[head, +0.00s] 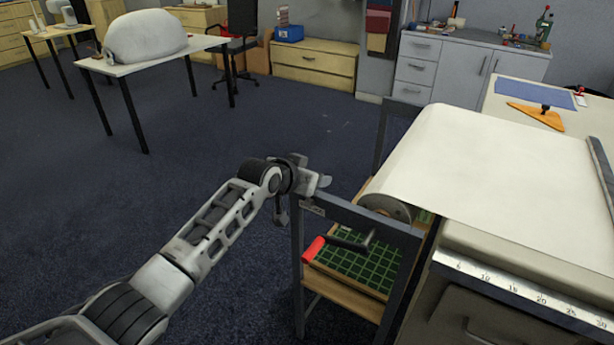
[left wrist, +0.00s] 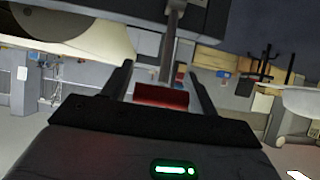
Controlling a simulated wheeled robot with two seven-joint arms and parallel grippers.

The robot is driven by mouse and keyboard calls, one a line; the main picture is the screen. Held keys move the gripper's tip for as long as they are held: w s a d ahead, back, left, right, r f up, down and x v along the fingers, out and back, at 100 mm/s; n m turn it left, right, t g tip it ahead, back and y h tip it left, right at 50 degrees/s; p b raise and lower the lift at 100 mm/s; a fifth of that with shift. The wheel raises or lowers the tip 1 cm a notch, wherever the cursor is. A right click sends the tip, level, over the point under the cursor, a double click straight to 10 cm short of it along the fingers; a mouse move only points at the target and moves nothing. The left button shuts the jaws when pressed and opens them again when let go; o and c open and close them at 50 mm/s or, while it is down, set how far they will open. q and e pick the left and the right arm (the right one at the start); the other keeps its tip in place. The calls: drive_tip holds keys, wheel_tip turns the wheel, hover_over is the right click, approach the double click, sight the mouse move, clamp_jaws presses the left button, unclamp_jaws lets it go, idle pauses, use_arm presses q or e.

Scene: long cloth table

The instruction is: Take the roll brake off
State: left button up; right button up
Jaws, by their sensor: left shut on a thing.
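My left gripper (head: 318,181) is at the top left corner of the metal roll stand (head: 365,218), at the table's end. In the left wrist view its two fingers are shut on a red grip (left wrist: 160,97). A grey bar (left wrist: 172,42) runs from this grip towards the stand; it looks like the brake lever. The end of the cloth roll (head: 390,207) shows behind the stand's top rail. The white cloth (head: 500,160) runs from it over the table. My right gripper is in neither view.
A crank with a red handle (head: 313,250) sticks out below my left gripper. A green gridded mat (head: 365,268) lies on the stand's shelf. A ruler (head: 530,296) edges the table front. The floor (head: 230,130) left of the stand is clear.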

use_arm(q)
drive_tip(key=shift+s+f, duration=0.25)
drive_tip(key=shift+f, duration=0.3)
idle(0.5)
drive_tip(key=o, duration=1.4)
drive_tip(key=shift+w, duration=0.1)
drive_tip(key=shift+r, duration=0.2)
drive_tip(key=shift+s+a+r, duration=0.2)
drive_tip(key=shift+s+r, duration=0.05)
drive_tip(key=shift+r, duration=0.1)
drive_tip(key=p+v, duration=0.1)
drive_tip(key=v, duration=1.4)
